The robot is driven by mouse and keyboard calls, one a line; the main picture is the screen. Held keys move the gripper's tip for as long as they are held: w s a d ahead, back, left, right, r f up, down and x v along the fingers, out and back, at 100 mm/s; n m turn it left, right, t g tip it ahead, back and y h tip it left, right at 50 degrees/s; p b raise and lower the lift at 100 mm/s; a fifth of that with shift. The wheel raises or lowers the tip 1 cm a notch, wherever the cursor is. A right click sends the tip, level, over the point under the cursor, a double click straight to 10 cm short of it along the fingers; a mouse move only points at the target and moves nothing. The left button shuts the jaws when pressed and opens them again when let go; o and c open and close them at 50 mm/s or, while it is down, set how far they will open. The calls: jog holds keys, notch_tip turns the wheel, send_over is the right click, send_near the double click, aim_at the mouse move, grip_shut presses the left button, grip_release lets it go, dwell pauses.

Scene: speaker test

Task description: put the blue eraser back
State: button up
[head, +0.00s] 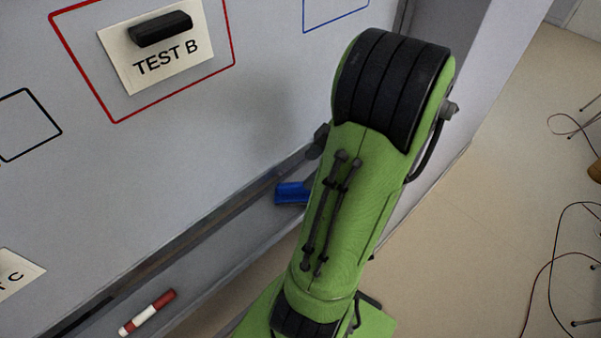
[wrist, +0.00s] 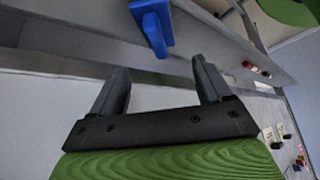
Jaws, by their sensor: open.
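The blue eraser (head: 290,193) lies on the ledge below the whiteboard in the head view, just left of my green arm, which may cover part of it. The eraser (wrist: 153,27) also shows at the top middle of the wrist view, cut by the frame edge. My gripper (wrist: 161,76) is open and empty, with its two grey fingers spread. The eraser appears beyond the fingertips, roughly between them in the picture and apart from them. In the head view my arm hides most of the gripper.
A red and white marker (head: 147,312) lies on the ledge (head: 215,240). A "TEST B" card (head: 165,84) with a black block (head: 160,28) is on the whiteboard inside a red outline. Black and blue outlines are nearby. Cables (head: 553,260) lie on the floor at right.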

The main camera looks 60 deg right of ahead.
jog(key=p+v, duration=0.1)
jog(key=v, duration=0.4)
jog(key=shift+s+r, duration=0.1)
jog(key=shift+r, duration=0.05)
dwell(0.3)
